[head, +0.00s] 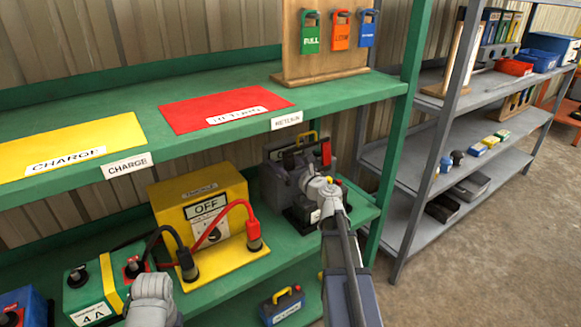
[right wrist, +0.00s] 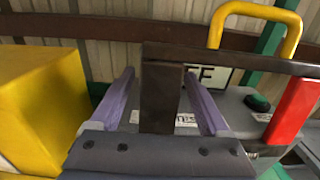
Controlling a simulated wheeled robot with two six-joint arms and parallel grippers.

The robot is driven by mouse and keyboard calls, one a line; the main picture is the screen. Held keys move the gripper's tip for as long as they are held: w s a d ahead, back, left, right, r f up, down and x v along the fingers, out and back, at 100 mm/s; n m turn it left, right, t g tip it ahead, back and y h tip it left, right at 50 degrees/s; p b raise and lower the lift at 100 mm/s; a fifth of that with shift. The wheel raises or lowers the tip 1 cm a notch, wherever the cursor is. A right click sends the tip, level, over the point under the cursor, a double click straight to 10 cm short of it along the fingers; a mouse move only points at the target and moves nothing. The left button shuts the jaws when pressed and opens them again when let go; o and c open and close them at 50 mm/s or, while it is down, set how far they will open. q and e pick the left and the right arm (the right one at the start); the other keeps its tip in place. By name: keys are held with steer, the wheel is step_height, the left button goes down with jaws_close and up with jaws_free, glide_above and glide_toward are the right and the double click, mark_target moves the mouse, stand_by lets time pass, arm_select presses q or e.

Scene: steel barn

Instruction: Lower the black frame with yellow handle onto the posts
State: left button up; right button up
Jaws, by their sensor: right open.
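A dark upright piece (right wrist: 160,100) hangs from the bar. My open right gripper (right wrist: 158,74) has one purple finger on each side of this piece, with gaps. In the head view the yellow handle (head: 311,135) shows behind my right gripper (head: 305,181), by a grey unit (head: 272,186) on the green shelf. I cannot make out the posts or whether the frame touches them.
A yellow OFF box (head: 165,208) with red and black cables stands left of the grey unit. The green upper shelf (head: 225,128) overhangs. A green shelf upright (head: 398,130) stands right.

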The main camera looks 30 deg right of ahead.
steer(key=shift+w, duration=0.15)
jaws_close()
steer(key=c, duration=0.7)
jaws_free()
steer(key=shift+c, duration=0.6)
steer(key=shift+s+r+p, duration=0.3)
steer(key=shift+s, duration=0.4)
